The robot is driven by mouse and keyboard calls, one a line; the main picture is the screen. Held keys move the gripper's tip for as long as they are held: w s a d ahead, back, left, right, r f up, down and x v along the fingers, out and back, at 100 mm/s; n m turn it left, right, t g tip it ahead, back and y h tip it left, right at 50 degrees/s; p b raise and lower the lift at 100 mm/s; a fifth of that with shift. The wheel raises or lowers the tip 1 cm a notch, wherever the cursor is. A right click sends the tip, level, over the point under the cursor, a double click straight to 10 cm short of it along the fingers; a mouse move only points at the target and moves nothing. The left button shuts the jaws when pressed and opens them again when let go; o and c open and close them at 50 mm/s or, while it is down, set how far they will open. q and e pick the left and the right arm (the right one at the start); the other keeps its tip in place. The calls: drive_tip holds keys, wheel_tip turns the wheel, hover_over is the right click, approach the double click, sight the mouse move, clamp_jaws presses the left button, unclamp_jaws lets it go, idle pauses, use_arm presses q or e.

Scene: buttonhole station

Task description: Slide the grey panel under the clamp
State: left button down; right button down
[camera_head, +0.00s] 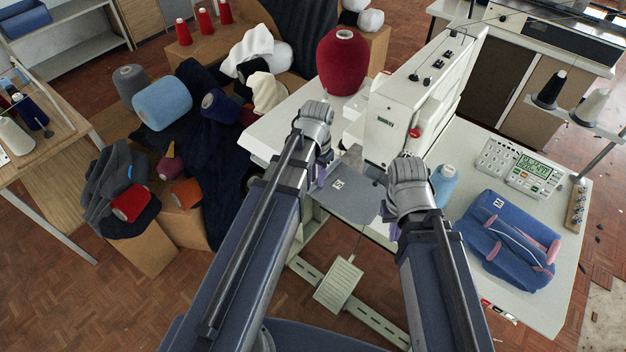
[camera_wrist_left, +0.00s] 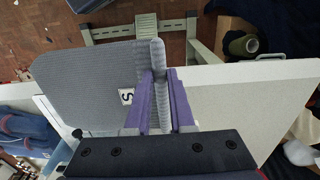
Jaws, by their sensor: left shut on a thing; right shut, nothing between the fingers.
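The grey panel (camera_head: 352,203) lies flat at the front of the white sewing machine, with a small white label marked S on it. It also shows in the left wrist view (camera_wrist_left: 85,85). My left gripper (camera_head: 318,177) is at the panel's left edge; in the left wrist view its purple fingers (camera_wrist_left: 159,100) are shut on a ribbed grey strip along that edge. The clamp area (camera_head: 374,171) is under the machine head, beyond the panel; I cannot tell whether the panel's far edge is beneath it. My right gripper (camera_head: 393,231) is shut and empty by the panel's right side, mostly hidden by its wrist.
The machine head (camera_head: 408,110) stands close behind the panel. A light blue spool (camera_head: 443,185) is beside my right wrist. A folded blue garment (camera_head: 508,240) and a control box (camera_head: 535,175) lie on the white table's right side. A red cone (camera_head: 343,62) stands behind my left gripper.

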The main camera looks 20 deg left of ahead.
sight(330, 167)
use_arm(q)
drive_tip(key=shift+w+d, duration=0.35)
drive_tip(key=shift+w, duration=0.65)
drive_tip(key=shift+w+d, duration=0.35)
drive_tip(key=shift+w, duration=0.65)
drive_tip(key=shift+w+d, duration=0.35)
drive_tip(key=shift+w, duration=0.65)
drive_tip(key=shift+f, duration=0.2)
drive_tip(key=c, duration=0.7)
unclamp_jaws()
drive_tip(key=shift+r, duration=0.2)
wheel_tip(330, 167, up, 8)
drive_tip(key=p, duration=0.7)
drive_tip(key=shift+f, duration=0.2)
drive_tip(key=shift+f, duration=0.1)
